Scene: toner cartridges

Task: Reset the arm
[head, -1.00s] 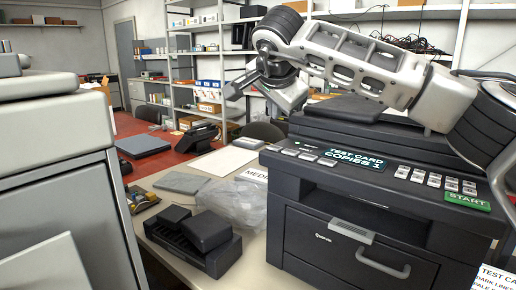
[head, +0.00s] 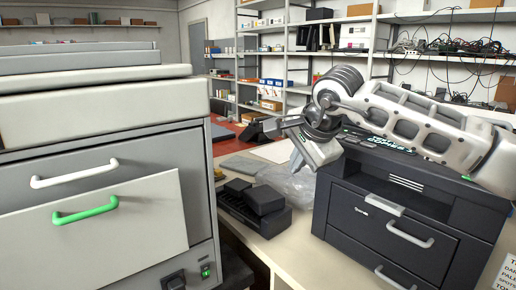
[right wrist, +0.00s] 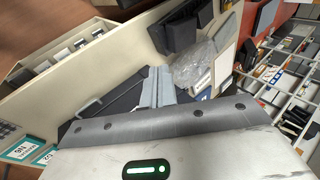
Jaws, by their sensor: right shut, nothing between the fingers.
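My right gripper (head: 303,152) is shut and empty. It hangs in the air above the table, at the near left of the black printer (head: 380,215), with its arm reaching in from the right across the printer's top. In the right wrist view its fingers (right wrist: 156,88) lie together, with a clear plastic bag (right wrist: 195,62) beyond them. In the head view the bag (head: 290,187) lies on the table behind a black cartridge-like unit (head: 252,205). My left gripper is not in view.
A grey cabinet (head: 150,147) with a white handle (head: 75,174) and a green handle (head: 86,209) fills the left. The beige table (head: 290,250) has bare room before the printer. Shelves (head: 290,60) stand behind.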

